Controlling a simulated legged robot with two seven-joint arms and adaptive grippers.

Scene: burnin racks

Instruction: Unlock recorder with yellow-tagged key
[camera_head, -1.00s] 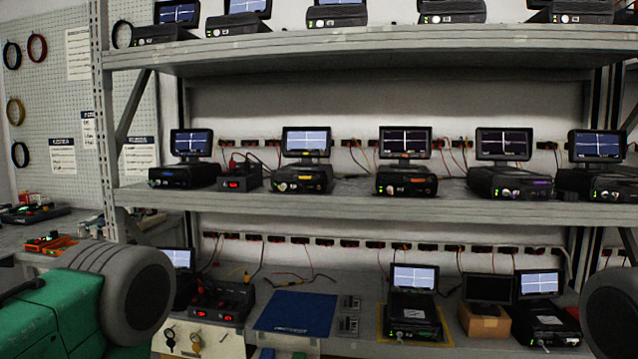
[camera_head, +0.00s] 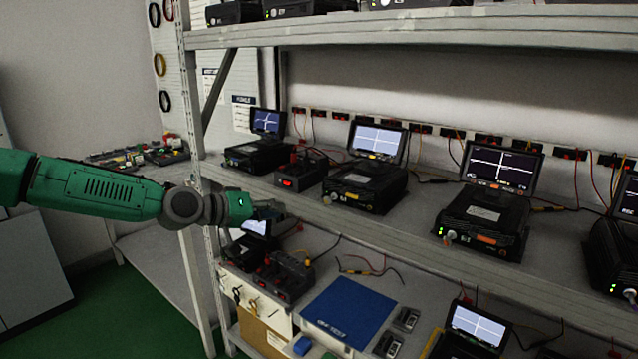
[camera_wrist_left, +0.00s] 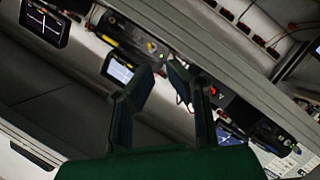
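Small keys hang on the pale front panel (camera_head: 270,318) under the lower shelf in the head view. One has a dark tag (camera_head: 238,294); another beside it looks yellowish (camera_head: 253,306), too small to be sure. Several recorders with screens stand on the middle shelf; one recorder (camera_head: 362,187) has a small yellow mark on its front. My left gripper (camera_head: 272,209) is at the left end of the middle shelf, above and apart from the keys. In the left wrist view its two fingers (camera_wrist_left: 163,72) stand apart with no held object visible. My right gripper is out of view.
The middle shelf edge (camera_head: 310,215) and rack post (camera_head: 192,130) are close to my left arm. A blue mat (camera_head: 349,312) lies on the lower surface, beside a dark box with red parts (camera_head: 285,277). Open floor (camera_head: 110,300) is at the left.

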